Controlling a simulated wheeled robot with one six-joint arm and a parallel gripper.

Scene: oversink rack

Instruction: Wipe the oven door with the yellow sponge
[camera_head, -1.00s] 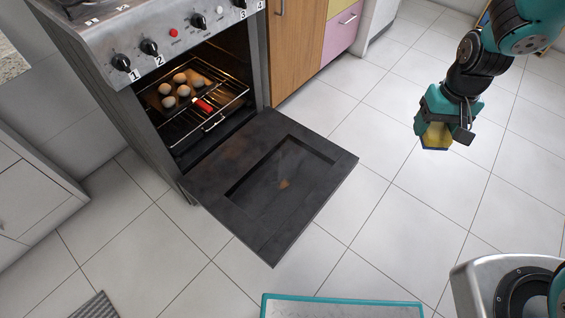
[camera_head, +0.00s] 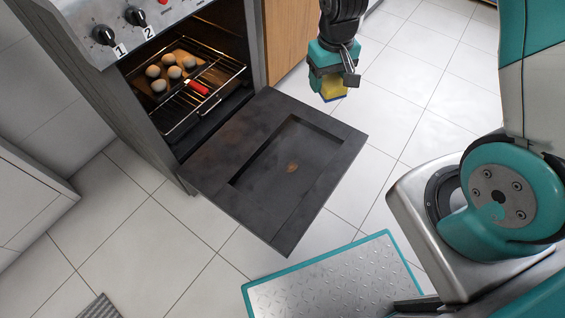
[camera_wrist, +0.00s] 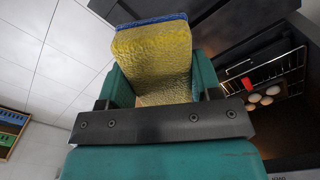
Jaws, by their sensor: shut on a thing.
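The yellow sponge (camera_head: 333,88) has a dark blue layer on its lower face and hangs below my gripper (camera_head: 328,78), which is shut on it. In the wrist view the sponge (camera_wrist: 155,62) sits between the two teal fingers (camera_wrist: 158,92). The oven door (camera_head: 225,178) is folded down open, dark grey, with a recessed panel and a small brown stain (camera_head: 292,167) in it. Fainter brownish smears show near its hinge side. My gripper is up beyond the door's far right side, apart from it.
The oven (camera_head: 247,60) holds a wire rack (camera_head: 222,85) with several pale round items and a red-handled thing (camera_head: 197,87). A wooden cabinet front (camera_head: 290,40) stands to the oven's right.

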